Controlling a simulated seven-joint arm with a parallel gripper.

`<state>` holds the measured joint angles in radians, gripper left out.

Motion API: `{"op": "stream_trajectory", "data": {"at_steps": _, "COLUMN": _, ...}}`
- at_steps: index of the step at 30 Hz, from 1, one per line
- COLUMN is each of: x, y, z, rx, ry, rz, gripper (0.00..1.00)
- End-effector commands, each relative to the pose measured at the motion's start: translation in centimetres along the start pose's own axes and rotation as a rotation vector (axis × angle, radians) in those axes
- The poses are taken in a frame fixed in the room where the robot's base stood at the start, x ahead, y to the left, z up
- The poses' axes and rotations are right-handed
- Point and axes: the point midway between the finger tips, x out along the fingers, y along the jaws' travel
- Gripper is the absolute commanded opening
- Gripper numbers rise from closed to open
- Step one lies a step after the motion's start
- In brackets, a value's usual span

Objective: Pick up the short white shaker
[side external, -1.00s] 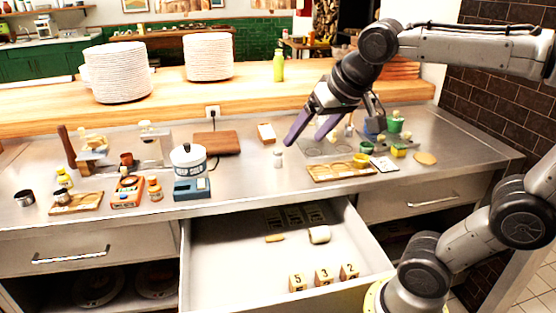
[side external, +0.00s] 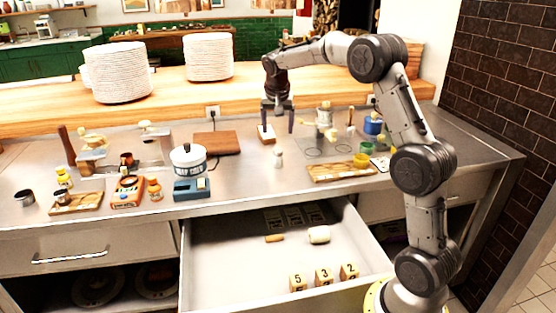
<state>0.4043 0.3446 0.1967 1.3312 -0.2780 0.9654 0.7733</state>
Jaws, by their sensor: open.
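A wooden block (side external: 266,136) stands by my left finger. A wooden tray (side external: 340,171) lies right. The open drawer (side external: 225,265) holds numbered blocks (side external: 324,276).

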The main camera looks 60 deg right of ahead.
Motion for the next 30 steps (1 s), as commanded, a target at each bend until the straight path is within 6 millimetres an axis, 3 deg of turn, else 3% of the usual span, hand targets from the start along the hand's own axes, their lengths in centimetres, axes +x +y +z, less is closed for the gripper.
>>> {"op": "stream_trajectory", "data": {"at_steps": 12, "x": 6.9, "y": 0.2, "z": 0.0, "rx": 0.003, "ry": -0.002, "rz": 0.002, "gripper": 0.8}}
{"op": "stream_trajectory", "data": {"at_steps": 20, "x": 8.7, "y": 0.1, "z": -0.1, "rx": 0.002, "ry": 0.0, "rz": 0.001, "gripper": 0.8}}
{"op": "stream_trajectory", "data": {"at_steps": 30, "x": 13.0, "y": -0.1, "z": -0.5, "rx": 0.002, "ry": 0.0, "rz": 0.0, "gripper": 0.8}}
